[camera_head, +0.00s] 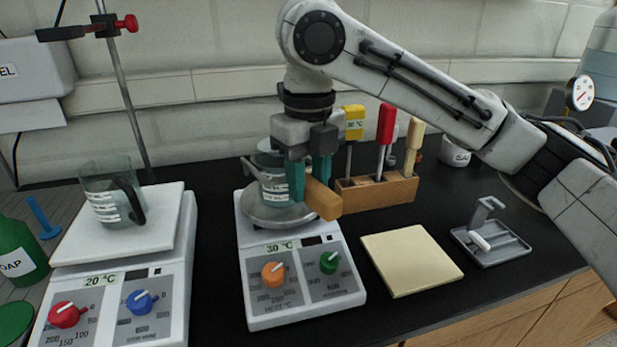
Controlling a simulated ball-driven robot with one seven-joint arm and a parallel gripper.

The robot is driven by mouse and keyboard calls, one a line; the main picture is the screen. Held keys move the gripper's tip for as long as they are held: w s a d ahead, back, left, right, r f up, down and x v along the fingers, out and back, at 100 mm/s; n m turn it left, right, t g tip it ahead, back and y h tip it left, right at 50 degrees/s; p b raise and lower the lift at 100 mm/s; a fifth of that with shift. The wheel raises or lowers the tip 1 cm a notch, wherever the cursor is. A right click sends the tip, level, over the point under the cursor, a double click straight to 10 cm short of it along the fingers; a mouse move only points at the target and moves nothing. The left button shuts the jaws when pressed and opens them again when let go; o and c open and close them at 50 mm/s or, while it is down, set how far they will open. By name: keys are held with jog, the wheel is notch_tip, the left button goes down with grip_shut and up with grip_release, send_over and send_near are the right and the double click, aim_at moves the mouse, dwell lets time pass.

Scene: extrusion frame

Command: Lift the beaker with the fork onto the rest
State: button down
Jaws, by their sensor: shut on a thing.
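My gripper (312,180), with teal fingers, is shut on an orange-brown wooden handle (323,201), which I take to be the fork's. The fork's prongs cannot be made out. A glass beaker (273,187) with a white label stands upright above the right hotplate (305,302), just left of my fingers and partly hidden by them. I cannot tell whether the fork touches or carries it. A flat cream pad (411,260) lies bare on the bench, right of this hotplate. It may be the rest.
A second beaker (112,200) with a black handle stands on the left hotplate (70,247). A wooden block (376,193) holds upright tools behind the pad. A grey tray with a hook (492,250) lies at right. A metal stand (125,90) rises at left.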

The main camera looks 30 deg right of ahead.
jog(key=shift+r+p, duration=2.35)
jog(key=shift+p, duration=0.55)
jog(key=s+d+p, duration=0.3)
jog(key=s+d, duration=1.3)
jog(key=s, duration=0.3)
dwell(3.1)
jog(key=shift+s, duration=0.1)
